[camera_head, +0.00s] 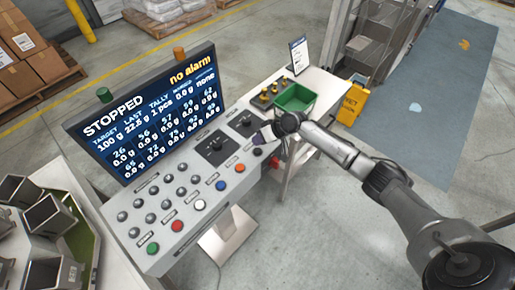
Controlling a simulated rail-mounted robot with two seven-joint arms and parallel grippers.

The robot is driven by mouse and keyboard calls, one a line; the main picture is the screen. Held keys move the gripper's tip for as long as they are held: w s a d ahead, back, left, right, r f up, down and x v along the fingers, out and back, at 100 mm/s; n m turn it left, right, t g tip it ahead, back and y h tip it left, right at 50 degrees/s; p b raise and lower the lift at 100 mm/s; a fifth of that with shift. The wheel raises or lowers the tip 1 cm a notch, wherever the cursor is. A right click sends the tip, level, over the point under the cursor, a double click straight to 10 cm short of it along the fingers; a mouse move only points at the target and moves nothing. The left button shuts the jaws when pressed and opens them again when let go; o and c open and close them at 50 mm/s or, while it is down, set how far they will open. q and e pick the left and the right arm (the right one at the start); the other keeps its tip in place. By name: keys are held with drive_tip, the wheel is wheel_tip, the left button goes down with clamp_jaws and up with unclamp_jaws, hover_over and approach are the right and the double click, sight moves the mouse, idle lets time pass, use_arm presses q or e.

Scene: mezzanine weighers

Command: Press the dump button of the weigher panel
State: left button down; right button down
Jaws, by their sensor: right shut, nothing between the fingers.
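The weigher panel (188,238) is a grey sloped console in the middle. Along its front edge runs a row of buttons: green (153,248), red (177,226), white (200,205), blue (221,185), orange (240,168) and a dark one (257,152). Their labels are too small to read, so I cannot tell which is dump. The screen (150,115) behind reads STOPPED and no alarm. My right gripper (260,138) is shut and empty at the panel's right end, close to the dark button; I cannot tell whether it touches. My left gripper is out of view.
Knobs (167,204) and two black switch plates (216,150) sit on the panel. Dark metal buckets (48,217) stand at the left.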

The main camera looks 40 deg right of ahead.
drive_tip(key=shift+r+p, duration=0.9)
drive_tip(key=shift+r, duration=0.55)
